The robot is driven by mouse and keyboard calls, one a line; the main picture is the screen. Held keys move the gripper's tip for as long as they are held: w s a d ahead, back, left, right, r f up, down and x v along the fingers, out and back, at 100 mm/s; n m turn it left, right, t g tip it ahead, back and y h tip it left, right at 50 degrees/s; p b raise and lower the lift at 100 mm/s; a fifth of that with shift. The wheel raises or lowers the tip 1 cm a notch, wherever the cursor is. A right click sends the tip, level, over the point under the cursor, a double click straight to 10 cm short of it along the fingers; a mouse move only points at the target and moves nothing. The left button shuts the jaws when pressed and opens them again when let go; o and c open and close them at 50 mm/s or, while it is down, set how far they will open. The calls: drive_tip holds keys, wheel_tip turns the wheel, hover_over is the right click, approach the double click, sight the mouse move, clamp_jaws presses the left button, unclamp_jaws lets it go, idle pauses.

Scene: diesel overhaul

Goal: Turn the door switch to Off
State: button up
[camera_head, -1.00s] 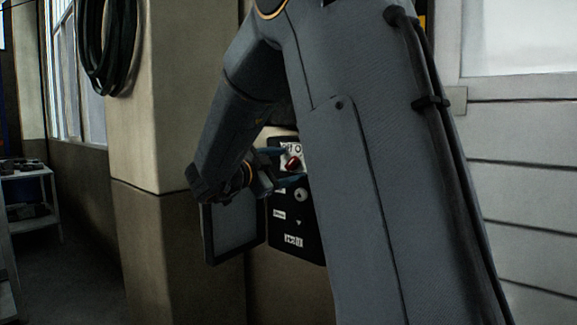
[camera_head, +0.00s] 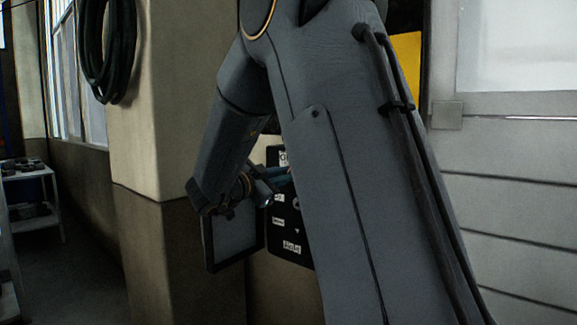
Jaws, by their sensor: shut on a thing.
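A black control panel (camera_head: 279,237) with white labels is on the wall, partly covered by my arm. Its grey door or cover (camera_head: 235,238) stands open to the left. My gripper (camera_head: 284,176) is at the upper part of the panel, its fingers pointing right against the panel face. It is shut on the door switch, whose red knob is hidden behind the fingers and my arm. The switch's setting cannot be read. One round fitting below is half hidden at the edge of my arm.
A beige pillar (camera_head: 150,110) with a dark lower part stands left of the panel. A coiled black hose (camera_head: 108,55) hangs on it. A white shelf cart (camera_head: 32,190) stands at far left. A yellow sheet (camera_head: 407,62) shows behind my arm.

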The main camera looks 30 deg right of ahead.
drive_tip(key=n+p, duration=0.3)
drive_tip(key=n, duration=0.5)
drive_tip(key=n+p, duration=0.4)
drive_tip(key=n, duration=0.3)
drive_tip(key=shift+w+a+n, duration=0.1)
drive_tip(key=shift+w+n, duration=0.1)
drive_tip(key=shift+n, duration=0.2)
drive_tip(key=o, duration=1.5)
drive_tip(key=v, duration=0.7)
